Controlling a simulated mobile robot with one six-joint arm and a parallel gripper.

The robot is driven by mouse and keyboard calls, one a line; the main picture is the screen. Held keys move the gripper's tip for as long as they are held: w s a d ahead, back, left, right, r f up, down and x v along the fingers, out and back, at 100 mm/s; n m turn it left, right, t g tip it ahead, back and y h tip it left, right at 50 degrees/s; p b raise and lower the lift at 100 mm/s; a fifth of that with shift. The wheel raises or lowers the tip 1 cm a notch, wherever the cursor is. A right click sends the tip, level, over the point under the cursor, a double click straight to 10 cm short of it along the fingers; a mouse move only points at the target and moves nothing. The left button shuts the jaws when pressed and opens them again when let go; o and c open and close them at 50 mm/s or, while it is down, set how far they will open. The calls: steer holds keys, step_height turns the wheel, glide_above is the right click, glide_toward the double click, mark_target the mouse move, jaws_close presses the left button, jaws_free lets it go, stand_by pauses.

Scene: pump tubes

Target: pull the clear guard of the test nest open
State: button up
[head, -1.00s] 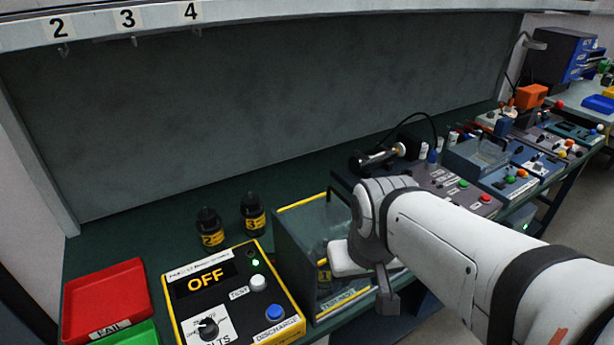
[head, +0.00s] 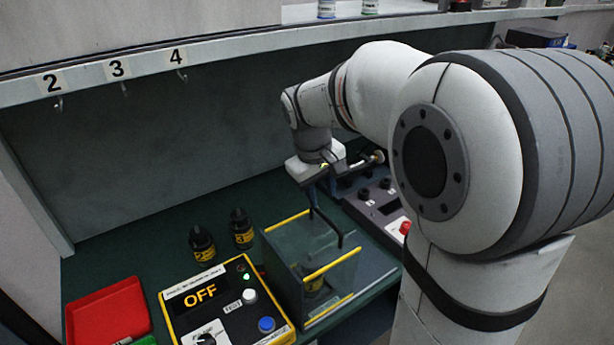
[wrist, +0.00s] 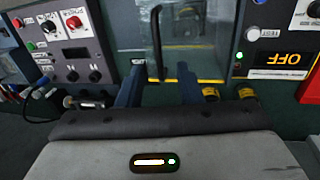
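The test nest (head: 345,285) is a clear-walled box with yellow edge strips, right of the yellow-framed tester in the head view. A black part with a yellow band shows dimly inside it. Its clear guard (head: 325,250) appears shut, and a black bar handle (head: 330,228) stands on it. The handle also shows in the wrist view (wrist: 157,40), running down between my fingers. My gripper (wrist: 159,72) is open, with its dark fingers apart on either side of the handle's near end. In the head view my gripper (head: 314,188) hangs above the nest; contact cannot be told.
The tester (head: 228,300) reads OFF, close left of the nest. Two black, yellow-banded parts (head: 202,246) (head: 242,229) stand behind it. A red tray (head: 108,312) lies far left. A control panel with knobs (head: 385,205) is close right of the nest.

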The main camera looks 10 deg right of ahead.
mark_target(326, 218)
steer(key=f, duration=0.2)
steer(key=w+d+f, duration=0.1)
steer(key=f, duration=0.2)
steer(key=f+p, duration=0.1)
steer(key=f, duration=0.1)
steer(key=shift+w+d+f, duration=0.2)
jaws_close()
stand_by(0.5)
